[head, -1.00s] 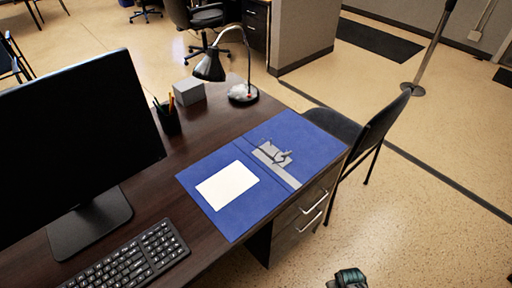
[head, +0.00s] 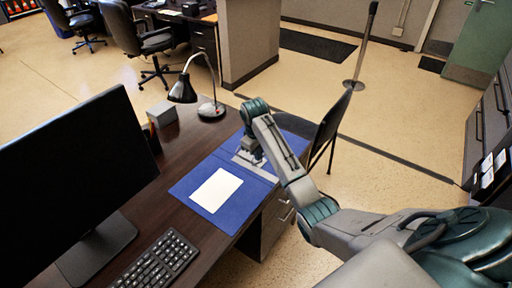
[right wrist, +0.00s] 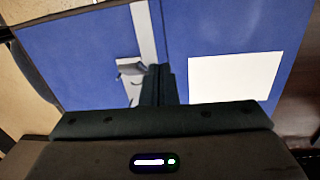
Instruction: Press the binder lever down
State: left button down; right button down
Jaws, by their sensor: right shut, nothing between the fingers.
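The open blue binder (head: 239,213) lies flat on the desk, with a white sheet (head: 216,190) on one half. Its grey metal plate and lever mechanism (head: 246,161) sits on the other half, partly hidden by my arm. In the right wrist view the binder (right wrist: 85,50) fills much of the picture, and the mechanism (right wrist: 130,68) shows just left of my fingertips. My right gripper (head: 256,160) is shut and empty, pointing down over the mechanism. The closed fingers (right wrist: 158,72) are beside the lever in that view; I cannot tell whether they touch it. My left gripper is not in view.
A monitor (head: 70,175) and keyboard (head: 155,262) stand on the dark desk (head: 150,205) at left. A black desk lamp (head: 183,90), a grey box (head: 161,114) and a pen cup are beyond the binder. A dark chair (head: 329,125) stands at the desk's far right side.

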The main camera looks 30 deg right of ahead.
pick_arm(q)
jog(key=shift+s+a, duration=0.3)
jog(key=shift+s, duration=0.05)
pick_arm(e)
jog(key=w+d+r, duration=0.2)
jog(key=w+r, duration=0.4)
jog(key=r, duration=0.5)
jog(key=shift+w+r+n+g+y, duration=0.3)
jog(key=shift+r+n+g+y, duration=0.05)
jog(key=shift+n+g+y, duration=0.05)
